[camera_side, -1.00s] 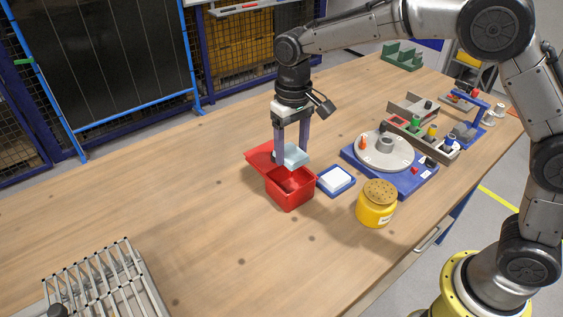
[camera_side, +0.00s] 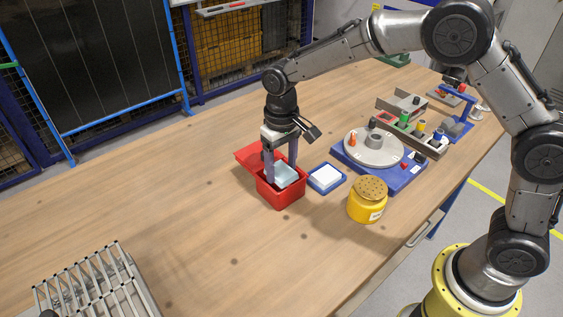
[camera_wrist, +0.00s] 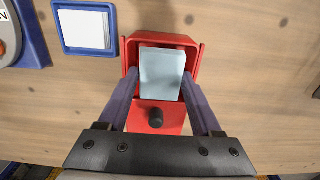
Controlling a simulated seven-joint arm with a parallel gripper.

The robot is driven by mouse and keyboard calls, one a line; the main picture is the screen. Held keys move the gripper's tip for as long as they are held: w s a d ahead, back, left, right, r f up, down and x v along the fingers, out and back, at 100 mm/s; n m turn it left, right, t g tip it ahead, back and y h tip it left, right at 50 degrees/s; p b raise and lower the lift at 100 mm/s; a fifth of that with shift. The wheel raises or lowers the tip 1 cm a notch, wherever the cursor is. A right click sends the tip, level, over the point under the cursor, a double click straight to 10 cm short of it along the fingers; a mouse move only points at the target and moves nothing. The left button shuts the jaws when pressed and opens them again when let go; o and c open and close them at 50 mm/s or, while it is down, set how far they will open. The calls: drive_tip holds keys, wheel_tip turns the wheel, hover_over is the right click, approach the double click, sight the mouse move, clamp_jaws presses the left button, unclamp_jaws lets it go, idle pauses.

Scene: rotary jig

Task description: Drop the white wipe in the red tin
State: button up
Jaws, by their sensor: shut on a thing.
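The red tin (camera_side: 281,197) stands open on the bench, with its red lid (camera_side: 246,157) tilted back behind it. My gripper (camera_side: 281,173) points down into the tin's mouth and is shut on the wipe (camera_side: 286,175), a pale bluish-white folded sheet. In the wrist view the wipe (camera_wrist: 162,70) lies between the two fingers, inside the outline of the tin's rim (camera_wrist: 160,40). The wipe sits at about rim height in the side view. Whether it touches the tin's floor is hidden.
A blue tray (camera_side: 327,189) with a white pad (camera_side: 326,177) lies close to the tin's right. A yellow jar (camera_side: 367,202) and a blue rotary jig (camera_side: 402,180) stand further right. A wire rack (camera_side: 97,287) is at front left. The bench's left middle is clear.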

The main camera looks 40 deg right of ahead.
idle(0.3)
drive_tip(key=o, duration=1.4)
drive_tip(key=shift+r, duration=0.1)
drive_tip(key=shift+r, duration=2.9)
